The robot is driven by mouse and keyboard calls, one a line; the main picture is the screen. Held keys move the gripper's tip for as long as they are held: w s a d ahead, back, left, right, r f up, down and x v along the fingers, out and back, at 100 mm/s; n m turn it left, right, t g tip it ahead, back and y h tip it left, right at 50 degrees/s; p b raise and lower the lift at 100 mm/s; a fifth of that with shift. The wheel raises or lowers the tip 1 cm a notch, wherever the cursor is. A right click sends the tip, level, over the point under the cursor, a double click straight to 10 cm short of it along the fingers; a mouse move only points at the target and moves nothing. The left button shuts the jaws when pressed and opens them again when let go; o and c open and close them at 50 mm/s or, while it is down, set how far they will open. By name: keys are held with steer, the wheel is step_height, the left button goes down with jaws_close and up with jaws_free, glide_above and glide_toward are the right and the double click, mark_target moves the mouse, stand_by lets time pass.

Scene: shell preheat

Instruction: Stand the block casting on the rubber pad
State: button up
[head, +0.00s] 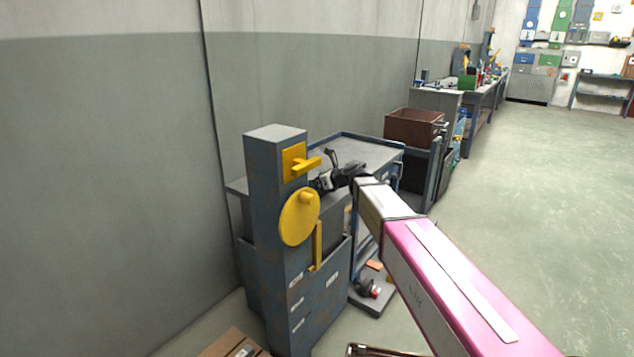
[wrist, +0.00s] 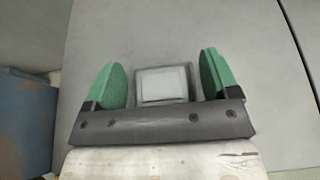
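My gripper (wrist: 164,85) shows in the wrist view with its two green fingers apart. A small grey block with a paler square face (wrist: 163,84), which looks like the block casting, is between the fingers. A narrow gap shows on each side of it, so the fingers do not appear to press on it. In the head view my gripper (head: 325,181) is over the grey tabletop, just right of the blue-grey column; the block cannot be made out there. I cannot identify the rubber pad in either view.
The blue-grey column (head: 272,170) with a yellow disc (head: 299,217) and yellow handle (head: 306,164) stands close to my gripper. The grey table (head: 362,150) has a raised blue rim. A brown bin (head: 413,127) stands behind it. Open floor lies to the right.

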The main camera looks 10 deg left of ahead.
steer(key=shift+r, duration=0.15)
steer(key=v, duration=1.2)
steer(key=s+d+f+n+g+h, duration=0.1)
steer(key=s+d+f+n+h, duration=0.3)
steer(key=s+d+f+n, duration=0.3)
steer(key=s+d+f+n+g+h, duration=0.2)
steer(key=s+d+f+n+h, duration=0.2)
steer(key=s+d+f+n, duration=0.3)
steer(key=s+d+f+n+g+h, duration=0.2)
steer(key=s+d+f+n+h, duration=0.2)
steer(key=s+d+f+n, duration=0.3)
steer(key=d+f, duration=0.3)
steer(key=d, duration=0.3)
steer(key=d+f+n, duration=0.1)
steer(key=d+f, duration=0.1)
steer(key=d, duration=0.5)
steer(key=shift+d+f+h, duration=0.2)
steer(key=shift+f+h, duration=0.1)
steer(key=shift+f, duration=0.1)
steer(key=shift+a, duration=0.15)
